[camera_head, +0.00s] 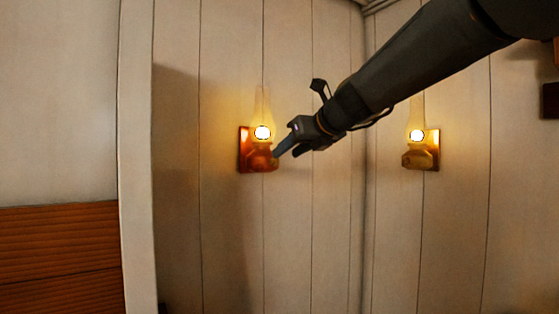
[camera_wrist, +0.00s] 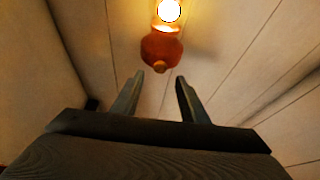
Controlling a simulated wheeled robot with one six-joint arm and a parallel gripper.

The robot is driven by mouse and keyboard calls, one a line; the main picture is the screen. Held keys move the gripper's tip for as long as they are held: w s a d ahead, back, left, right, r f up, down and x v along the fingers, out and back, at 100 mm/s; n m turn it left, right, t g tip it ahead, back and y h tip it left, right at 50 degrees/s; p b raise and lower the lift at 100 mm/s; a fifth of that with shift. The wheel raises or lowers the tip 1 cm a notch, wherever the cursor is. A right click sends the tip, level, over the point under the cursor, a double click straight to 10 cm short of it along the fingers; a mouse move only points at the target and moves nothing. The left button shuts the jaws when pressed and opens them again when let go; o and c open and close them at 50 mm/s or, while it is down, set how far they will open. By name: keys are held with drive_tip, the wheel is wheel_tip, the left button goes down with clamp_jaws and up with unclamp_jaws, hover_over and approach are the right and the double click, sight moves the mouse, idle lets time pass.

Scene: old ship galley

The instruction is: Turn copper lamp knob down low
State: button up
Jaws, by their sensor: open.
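A copper lamp (camera_head: 260,160) with a glowing glass chimney hangs on the wall at the left of the corner in the head view. In the wrist view the copper lamp (camera_wrist: 161,48) is at the top centre, with a small knob (camera_wrist: 159,65) on its lower front. My gripper (camera_head: 279,151) reaches in from the right, close to the lamp's right side. In the wrist view my gripper (camera_wrist: 159,80) is open, its two fingers apart and empty. The knob shows just beyond the fingertips, roughly midway between them. I cannot tell whether anything touches.
A second lit lamp, yellowish brass (camera_head: 415,158), hangs on the wall right of the corner, below my arm in the head view. Pale plank walls surround both lamps. A red-brown slatted panel (camera_head: 60,255) stands at the lower left. The wall below the lamps is clear.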

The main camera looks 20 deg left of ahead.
sight(275, 163)
drive_tip(key=x, duration=0.6)
drive_tip(key=shift+f, duration=0.15)
drive_tip(key=shift+p, duration=0.3)
clamp_jaws()
